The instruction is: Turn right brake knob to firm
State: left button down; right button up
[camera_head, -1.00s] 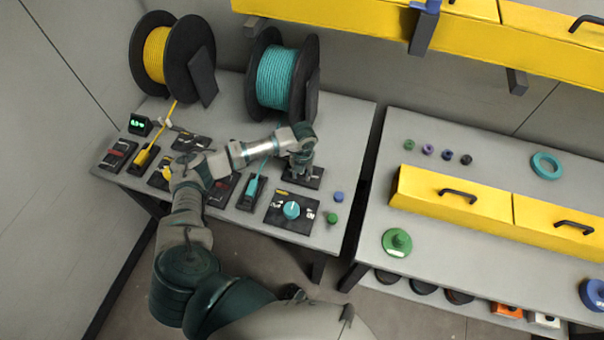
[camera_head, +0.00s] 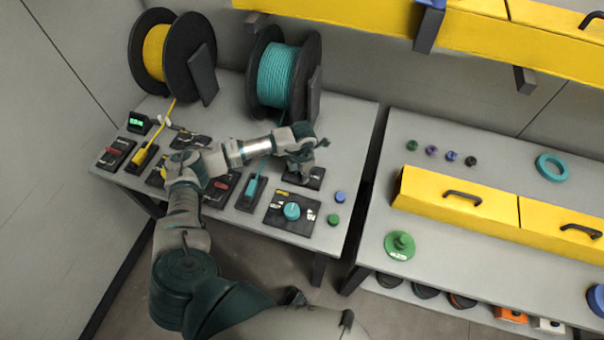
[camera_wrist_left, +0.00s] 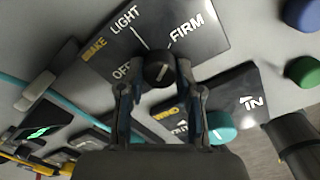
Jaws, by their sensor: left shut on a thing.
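The right brake panel (camera_head: 314,183) is a dark plate near the table's front right corner. In the left wrist view the panel (camera_wrist_left: 112,48) carries the words BRAKE, OFF, LIGHT and FIRM. Its small black knob (camera_wrist_left: 158,71) has a pale mark on top; I cannot tell surely which word it points at. My left gripper (camera_wrist_left: 160,88) is shut on this knob, one finger on each side. In the head view the left gripper (camera_head: 302,173) reaches down over the panel and hides the knob. My right gripper is not in view.
A panel with a teal knob (camera_head: 292,211) lies just in front, with blue (camera_head: 340,197) and green (camera_head: 333,220) buttons to its right. A teal cable spool (camera_head: 283,80) stands behind. A second table (camera_head: 455,240) with yellow drawers is to the right.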

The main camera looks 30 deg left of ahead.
pick_arm(q)
jog(key=shift+w+r, duration=0.1)
dwell(0.4)
jog(key=c, duration=0.8)
grip_release()
jog(key=shift+o, duration=0.2)
notch_tip(320, 180, up, 12)
jog(key=shift+f, duration=0.2)
